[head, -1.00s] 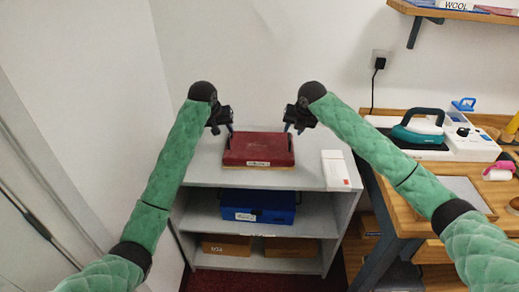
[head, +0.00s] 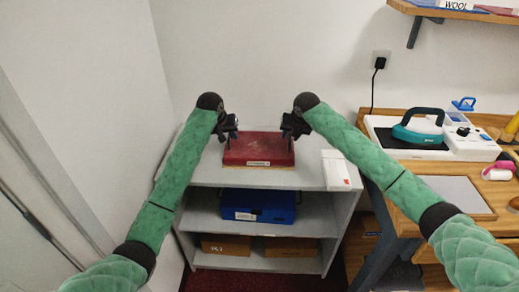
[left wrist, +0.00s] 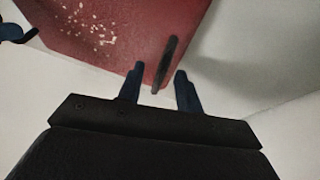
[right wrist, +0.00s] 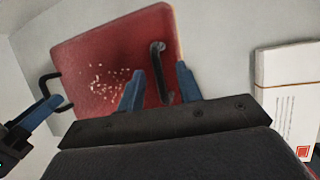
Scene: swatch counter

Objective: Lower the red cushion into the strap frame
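The red cushion (head: 262,148) lies flat on the grey shelf unit's top, with a pale label on its front edge and a black bar handle on each side. My left gripper (left wrist: 160,80) is open at the left handle (left wrist: 167,60), which stands between its two fingers. My right gripper (right wrist: 160,80) is open at the right handle (right wrist: 157,60), which also lies between its fingers. In neither wrist view are the fingers clearly closed on a handle. I cannot pick out a strap frame for certain in these views.
A white box (head: 335,169) stands on the shelf top right of the cushion. A blue case (head: 258,206) and cardboard boxes (head: 226,245) are on the shelves below. The wooden bench (head: 390,169) at right holds a teal iron (head: 420,128) and a grey panel (head: 455,194).

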